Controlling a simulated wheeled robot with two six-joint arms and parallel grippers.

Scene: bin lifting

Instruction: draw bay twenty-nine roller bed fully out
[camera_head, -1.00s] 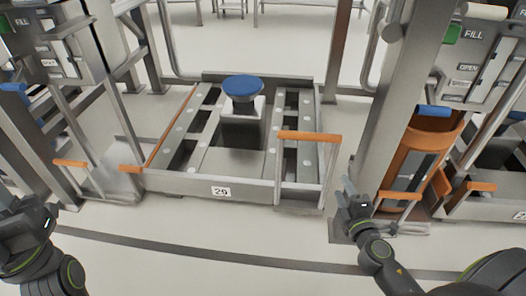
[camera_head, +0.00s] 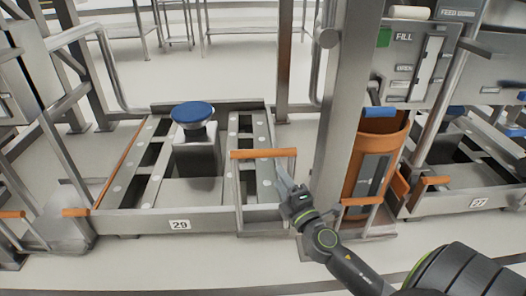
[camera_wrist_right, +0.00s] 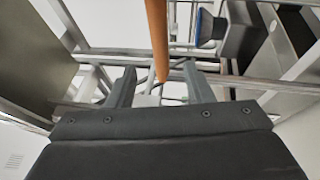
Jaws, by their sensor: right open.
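The bay twenty-nine roller bed (camera_head: 215,222) is a grey metal frame on the floor, with roller strips and a "29" label (camera_head: 180,225) on its front rail. An orange-topped handle (camera_head: 264,153) rises from its front right, and a lower orange grip (camera_head: 76,212) sits at its front left. My right gripper (camera_head: 283,172) is open and empty, just right of and below the tall handle's bar. In the right wrist view, the orange bar (camera_wrist_right: 157,40) points in between the open fingers (camera_wrist_right: 161,86); contact cannot be told. My left gripper is out of view.
A blue-topped pedestal (camera_head: 193,113) stands in the middle of the bed. A grey post (camera_head: 338,110) and an orange curved guard (camera_head: 375,155) stand to the right, close to my right arm. Bay 27 (camera_head: 470,203) lies further right. Floor in front is clear.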

